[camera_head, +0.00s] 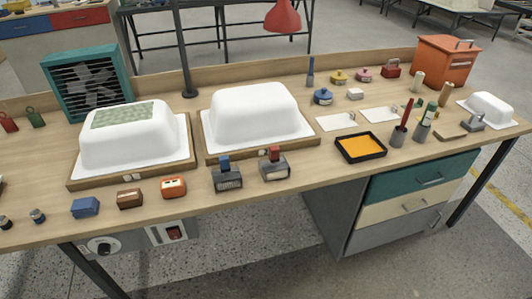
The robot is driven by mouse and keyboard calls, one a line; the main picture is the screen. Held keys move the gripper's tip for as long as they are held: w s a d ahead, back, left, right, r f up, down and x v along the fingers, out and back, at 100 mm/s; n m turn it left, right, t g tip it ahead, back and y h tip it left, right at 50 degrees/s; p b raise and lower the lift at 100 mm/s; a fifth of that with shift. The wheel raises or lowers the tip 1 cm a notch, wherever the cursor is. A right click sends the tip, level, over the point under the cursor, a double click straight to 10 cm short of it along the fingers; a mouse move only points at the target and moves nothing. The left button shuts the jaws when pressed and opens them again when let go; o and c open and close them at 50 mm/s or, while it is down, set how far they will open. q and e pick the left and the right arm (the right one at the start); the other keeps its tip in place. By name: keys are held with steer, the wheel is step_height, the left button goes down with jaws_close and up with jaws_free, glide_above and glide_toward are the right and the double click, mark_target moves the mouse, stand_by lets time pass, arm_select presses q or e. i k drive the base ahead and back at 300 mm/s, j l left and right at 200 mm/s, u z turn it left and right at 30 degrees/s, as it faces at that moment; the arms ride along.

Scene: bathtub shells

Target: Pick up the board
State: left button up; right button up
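Which thing the task calls the board is not clear from this view. A white tub shell (165,137) sits upside down on a wooden board (85,184) at the left, with a green patterned sheet (122,115) on its top. A second white tub shell (250,110) sits upside down on another wooden board (215,155) at the middle. Two flat white plates (337,121) lie on the table to the right of it. A small flat brown piece (449,133) lies near the right end. Neither of my grippers is in view.
The wooden workbench (300,178) also holds a teal fan box (62,70), a black tray with orange inside (360,148), small blocks (173,187) along the front, tools in cups (399,132), and an orange box (444,62). A dark post (183,50) rises at the back.

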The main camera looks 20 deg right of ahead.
mark_target(453, 132)
steer(key=z, duration=1.8)
steer(key=i+l+u, duration=0.1)
steer(key=i+l, duration=0.2)
steer(key=i+l+u, duration=0.1)
steer(key=i+l, duration=0.2)
steer(key=l, duration=0.15)
steer(key=i+l+u, duration=0.1)
steer(key=i+l, duration=0.5)
steer(key=l, duration=0.25)
steer(key=i+l+u, duration=0.15)
steer(key=i+l, duration=0.15)
steer(key=l, duration=0.15)
steer(key=i+l+u, duration=0.1)
steer(key=i+l, duration=0.15)
steer(key=l, duration=0.2)
steer(key=i+l+u, duration=0.1)
steer(key=l, duration=0.35)
steer(key=i+l+u, duration=0.1)
steer(key=i+l, duration=0.25)
steer(key=l, duration=0.2)
